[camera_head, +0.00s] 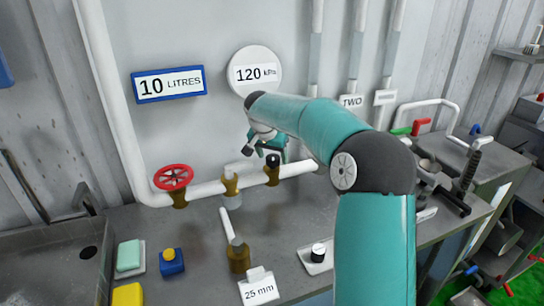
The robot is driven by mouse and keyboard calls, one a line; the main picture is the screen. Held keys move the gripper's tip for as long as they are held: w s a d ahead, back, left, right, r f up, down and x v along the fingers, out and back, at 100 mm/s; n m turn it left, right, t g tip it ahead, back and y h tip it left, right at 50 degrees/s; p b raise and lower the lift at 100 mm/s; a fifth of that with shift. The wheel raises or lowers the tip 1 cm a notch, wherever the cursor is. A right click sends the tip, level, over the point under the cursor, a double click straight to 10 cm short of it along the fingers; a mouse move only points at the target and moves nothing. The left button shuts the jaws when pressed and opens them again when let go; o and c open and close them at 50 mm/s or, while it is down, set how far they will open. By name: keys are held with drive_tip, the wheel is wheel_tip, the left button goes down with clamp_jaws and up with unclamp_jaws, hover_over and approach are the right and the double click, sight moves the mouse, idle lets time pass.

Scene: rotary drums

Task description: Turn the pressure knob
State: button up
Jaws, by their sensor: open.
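A round white gauge (255,72) on the wall reads 120 kPa. Below it, a black-topped knob on a brass fitting (272,170) sits on the white horizontal pipe; it is likely the pressure knob. My gripper (262,148) is open, just above and beside this knob, and looks empty. Whether a finger touches the knob cannot be told at this size. My teal arm reaches in from the lower right and covers part of the pipe's right end.
A red handwheel (173,177) and a brass valve (230,182) stand on the pipe to the left. A blue-framed sign (169,83) reads 10 LITRES. On the bench are a brass fitting (238,256), a 25 mm card (258,287) and another black-and-white knob (318,252).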

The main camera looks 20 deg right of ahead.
drive_tip(key=shift+w+d+f, duration=0.1)
drive_tip(key=shift+f, duration=0.25)
drive_tip(key=shift+w, duration=0.1)
drive_tip(key=c, duration=1)
